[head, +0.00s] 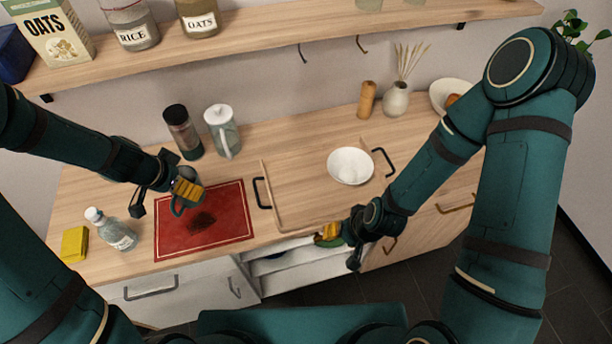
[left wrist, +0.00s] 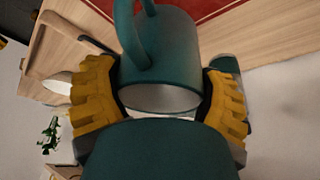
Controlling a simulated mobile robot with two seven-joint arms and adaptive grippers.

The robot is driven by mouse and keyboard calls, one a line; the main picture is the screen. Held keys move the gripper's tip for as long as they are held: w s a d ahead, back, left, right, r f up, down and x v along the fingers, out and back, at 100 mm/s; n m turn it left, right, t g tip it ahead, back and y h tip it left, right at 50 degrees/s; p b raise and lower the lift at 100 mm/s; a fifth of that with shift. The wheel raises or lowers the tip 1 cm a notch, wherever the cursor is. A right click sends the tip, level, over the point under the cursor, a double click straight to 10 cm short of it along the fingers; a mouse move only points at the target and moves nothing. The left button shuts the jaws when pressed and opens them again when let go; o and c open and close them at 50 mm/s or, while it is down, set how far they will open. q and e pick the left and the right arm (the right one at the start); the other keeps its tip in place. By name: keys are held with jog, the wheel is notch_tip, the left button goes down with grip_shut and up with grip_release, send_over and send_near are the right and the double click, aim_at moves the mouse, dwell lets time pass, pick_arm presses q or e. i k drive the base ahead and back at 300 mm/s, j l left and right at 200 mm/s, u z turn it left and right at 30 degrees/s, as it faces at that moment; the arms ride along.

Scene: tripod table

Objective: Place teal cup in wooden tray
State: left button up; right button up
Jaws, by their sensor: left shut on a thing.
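The teal cup (left wrist: 180,45) fills the upper middle of the left wrist view, with its handle towards the top. My left gripper (left wrist: 163,98) has its yellow fingers on either side of the cup, shut on it. In the head view my left gripper (head: 187,188) holds the cup (head: 178,208) above the upper left part of a red mat. The wooden tray (head: 295,195) with black handles lies right of the mat, apart from the cup. My right gripper (head: 327,233) is at the counter's front edge below the tray; whether its fingers are open is unclear.
A white bowl (head: 350,165) sits on the tray's right part. A dark-lidded bottle (head: 183,135) and a pitcher (head: 222,135) stand behind the red mat (head: 228,232). A clear bottle (head: 115,232) and yellow sponge (head: 75,243) are at left. An open drawer (head: 290,270) is below.

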aim_at(293, 194)
jog(key=i+l, duration=0.1)
jog(key=l, duration=0.55)
jog(key=i+l, duration=0.1)
jog(key=l, duration=0.55)
jog(key=i+l, duration=0.1)
